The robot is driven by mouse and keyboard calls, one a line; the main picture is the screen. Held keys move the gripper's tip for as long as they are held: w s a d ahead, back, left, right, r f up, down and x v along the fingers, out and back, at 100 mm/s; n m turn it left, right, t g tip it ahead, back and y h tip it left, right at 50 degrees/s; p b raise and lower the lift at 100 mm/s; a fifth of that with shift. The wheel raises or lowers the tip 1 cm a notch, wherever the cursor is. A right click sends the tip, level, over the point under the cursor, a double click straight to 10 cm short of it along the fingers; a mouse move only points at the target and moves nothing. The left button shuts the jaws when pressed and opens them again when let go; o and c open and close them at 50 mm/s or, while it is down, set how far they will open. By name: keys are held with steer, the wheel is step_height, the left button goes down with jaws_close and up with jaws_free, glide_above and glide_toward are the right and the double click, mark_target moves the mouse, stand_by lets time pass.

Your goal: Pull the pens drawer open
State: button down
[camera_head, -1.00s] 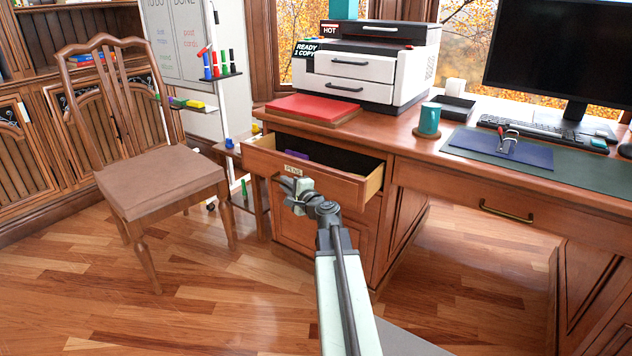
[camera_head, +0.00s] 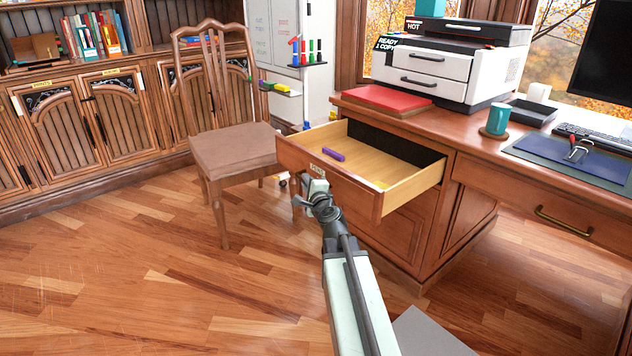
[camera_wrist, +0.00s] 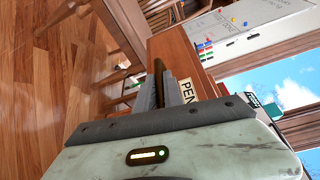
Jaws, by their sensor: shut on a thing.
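The pens drawer (camera_head: 357,188) is the top drawer at the left end of the wooden desk. It stands well out from the desk, and its inside shows a purple item (camera_head: 333,154) and a bit of something yellow near the front. My gripper (camera_head: 306,200) is at the drawer's front, below its label. In the wrist view my gripper (camera_wrist: 168,92) is shut on the drawer's handle (camera_wrist: 158,72), beside the label reading "PEN" (camera_wrist: 187,90). Most of the handle is hidden by the fingers in the head view.
A wooden chair (camera_head: 235,150) stands left of the drawer, close to its front corner. The desk top (camera_head: 450,128) carries a printer (camera_head: 450,62), a red folder (camera_head: 387,98) and a teal mug (camera_head: 497,118). The floor (camera_head: 150,270) in front is clear.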

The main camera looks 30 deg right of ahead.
steer(key=shift+w+a+r, duration=0.1)
steer(key=shift+w+a, duration=0.05)
steer(key=shift+a, duration=0.05)
steer(key=shift+d, duration=0.1)
steer(key=c, duration=1.5)
jaws_free()
steer(key=shift+d+r, duration=0.1)
steer(key=shift+s, duration=0.25)
